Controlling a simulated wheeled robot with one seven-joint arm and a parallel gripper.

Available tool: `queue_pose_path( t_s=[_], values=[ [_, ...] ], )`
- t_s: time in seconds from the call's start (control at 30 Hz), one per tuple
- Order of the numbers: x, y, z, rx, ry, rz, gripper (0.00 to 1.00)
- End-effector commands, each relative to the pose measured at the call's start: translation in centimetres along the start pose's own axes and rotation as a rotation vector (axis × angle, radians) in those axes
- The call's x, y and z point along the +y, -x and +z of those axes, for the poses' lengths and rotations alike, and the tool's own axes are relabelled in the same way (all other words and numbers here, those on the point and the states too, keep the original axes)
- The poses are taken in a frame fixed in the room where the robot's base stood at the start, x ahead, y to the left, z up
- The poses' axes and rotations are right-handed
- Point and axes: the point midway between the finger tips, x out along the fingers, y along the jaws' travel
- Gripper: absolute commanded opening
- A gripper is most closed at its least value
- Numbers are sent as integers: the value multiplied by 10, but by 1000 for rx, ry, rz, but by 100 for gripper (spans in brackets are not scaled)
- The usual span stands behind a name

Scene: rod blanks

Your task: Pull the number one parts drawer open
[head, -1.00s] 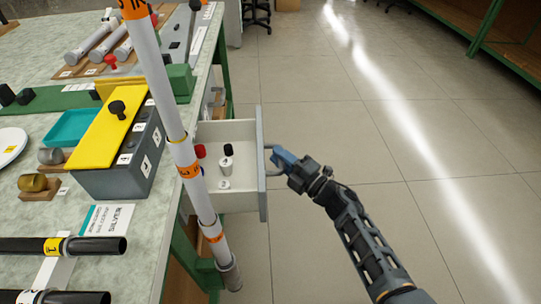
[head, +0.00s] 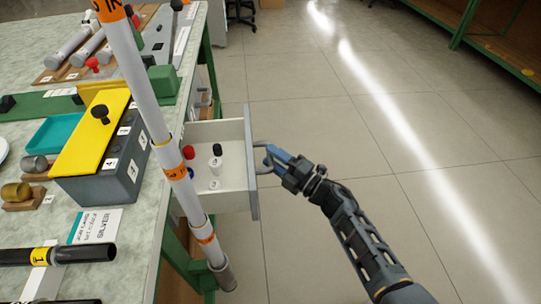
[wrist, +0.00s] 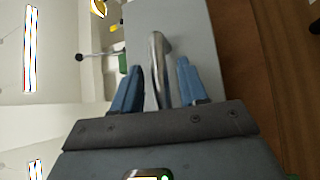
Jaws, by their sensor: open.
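The parts drawer (head: 230,135) stands well out from the bench, its grey front panel (head: 252,165) toward the right. Its number does not show. It holds a red-capped piece (head: 188,152), a black-topped white piece (head: 216,163) and other small items. My gripper (head: 270,156) is at the drawer's bar handle (head: 262,146). In the wrist view, the metal handle (wrist: 158,70) lies between the two blue fingers of my gripper (wrist: 160,85). The fingers are open, with a gap visible on both sides of the handle.
A white pole with orange bands (head: 178,172) crosses in front of the bench and drawer. The green-legged bench (head: 140,215) carries a grey box with a yellow top (head: 92,130) and a teal tray (head: 50,132). Tiled floor (head: 320,110) is clear to the right.

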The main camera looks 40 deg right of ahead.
Motion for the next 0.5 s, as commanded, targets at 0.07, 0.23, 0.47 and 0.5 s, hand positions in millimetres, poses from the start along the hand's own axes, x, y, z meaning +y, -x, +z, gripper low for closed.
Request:
queue_pose_path(
  t_s=[0.07,0.23,0.47,0.5],
  values=[
    [-1,15,0,-3,-1,-4,43],
    [-1,43,0,-2,0,-4,43],
    [-1,64,0,-1,0,-2,43],
    [-1,65,0,-1,0,-2,43]
  ],
)
